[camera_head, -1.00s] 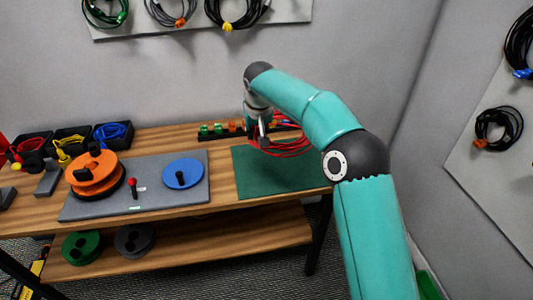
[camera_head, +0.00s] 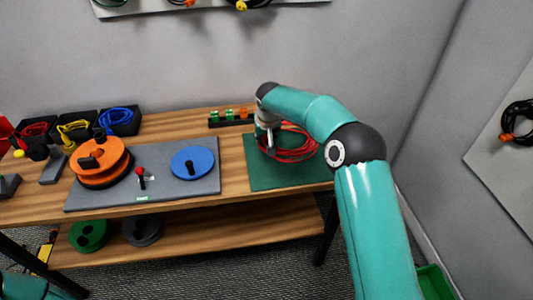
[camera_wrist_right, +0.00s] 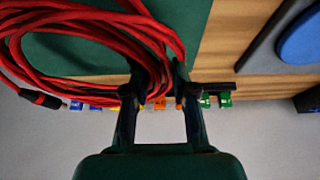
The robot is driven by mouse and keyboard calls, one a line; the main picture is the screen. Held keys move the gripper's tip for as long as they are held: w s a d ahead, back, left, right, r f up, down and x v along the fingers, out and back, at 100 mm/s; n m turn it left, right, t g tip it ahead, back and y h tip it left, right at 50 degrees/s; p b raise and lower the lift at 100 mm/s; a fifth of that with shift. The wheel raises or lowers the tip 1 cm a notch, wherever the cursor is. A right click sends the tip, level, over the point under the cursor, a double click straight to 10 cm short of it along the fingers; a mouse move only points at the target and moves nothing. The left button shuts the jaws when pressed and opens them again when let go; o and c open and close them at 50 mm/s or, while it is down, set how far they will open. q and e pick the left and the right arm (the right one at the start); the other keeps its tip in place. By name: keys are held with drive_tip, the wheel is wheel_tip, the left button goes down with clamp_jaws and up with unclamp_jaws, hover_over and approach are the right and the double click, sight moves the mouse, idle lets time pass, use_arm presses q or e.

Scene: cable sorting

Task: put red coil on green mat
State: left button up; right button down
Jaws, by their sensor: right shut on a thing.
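The red coil (camera_head: 296,155) is a loose bundle of red cable over the green mat (camera_head: 268,180), at the right of the bench. From the head view I cannot tell whether it rests on the mat or hangs just above it. My right gripper (camera_head: 266,143) is at the coil's left side, shut on its strands. In the right wrist view the red coil (camera_wrist_right: 100,25) fills the upper left, with a black plug end, and the strands run between the fingers (camera_wrist_right: 158,85). The green mat (camera_wrist_right: 75,55) shows behind them. My left gripper is out of view.
A row of coloured connectors (camera_head: 230,118) stands behind the mat. To the left, a grey board (camera_head: 150,190) carries an orange reel (camera_head: 105,165) and a blue disc (camera_head: 192,162). Bins with cables (camera_head: 118,122) stand at the back left. The mat's front is bare.

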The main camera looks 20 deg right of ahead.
sight(265, 156)
wheel_tip(265, 156, down, 7)
drive_tip(key=shift+r, duration=0.1)
drive_tip(key=c, duration=0.9)
unclamp_jaws()
drive_tip(key=shift+c, duration=0.2)
drive_tip(key=shift+r, duration=0.1)
drive_tip(key=v, duration=1.2)
drive_tip(key=shift+s+b, duration=0.15)
drive_tip(key=shift+b, duration=0.3)
drive_tip(key=shift+a, duration=0.1)
